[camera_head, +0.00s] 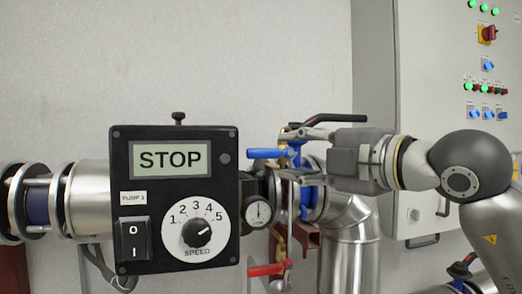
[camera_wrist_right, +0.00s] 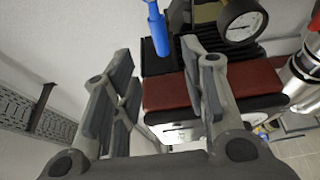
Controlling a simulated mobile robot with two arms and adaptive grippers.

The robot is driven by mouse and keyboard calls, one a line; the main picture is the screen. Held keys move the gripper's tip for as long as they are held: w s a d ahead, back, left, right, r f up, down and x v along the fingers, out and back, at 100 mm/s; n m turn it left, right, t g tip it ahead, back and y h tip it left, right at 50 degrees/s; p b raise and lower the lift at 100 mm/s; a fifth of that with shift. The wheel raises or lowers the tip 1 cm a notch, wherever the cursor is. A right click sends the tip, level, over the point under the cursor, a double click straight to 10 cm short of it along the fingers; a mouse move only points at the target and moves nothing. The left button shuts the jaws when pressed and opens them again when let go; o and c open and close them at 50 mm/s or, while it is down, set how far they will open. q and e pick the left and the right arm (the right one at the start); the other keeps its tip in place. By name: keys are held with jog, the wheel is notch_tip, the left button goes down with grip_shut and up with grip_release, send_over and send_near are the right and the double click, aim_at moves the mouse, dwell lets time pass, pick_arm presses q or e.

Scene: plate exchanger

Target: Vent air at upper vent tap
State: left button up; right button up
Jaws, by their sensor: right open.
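The vent tap is probably the small brass valve (camera_head: 292,152) with a blue lever handle (camera_head: 267,153) pointing left, just right of the pump control box in the head view. My right gripper (camera_head: 290,155) reaches in from the right. Its two fingers are apart, one above and one below the tap's level. In the right wrist view my open gripper (camera_wrist_right: 165,65) has a blue handle (camera_wrist_right: 157,28) showing between and beyond its fingers. I cannot tell whether any finger touches it. The fingers partly hide the tap body. My left gripper is not in view.
The pump control box (camera_head: 175,245) reads STOP. A pressure gauge (camera_head: 258,213) sits close below the tap. A black lever (camera_head: 335,118) is just above my gripper, and a red handle (camera_head: 266,270) is lower down. A metal pipe (camera_head: 350,250) and grey cabinet (camera_head: 420,110) stand right.

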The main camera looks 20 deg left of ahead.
aim_at(264, 154)
jog(key=p+x, duration=0.5)
jog(key=x, duration=0.4)
jog(key=shift+r, duration=0.1)
jog(key=shift+w+a+f+p, duration=0.2)
jog(key=shift+w+a+p, duration=0.2)
jog(key=shift+a, duration=0.2)
grip_shut()
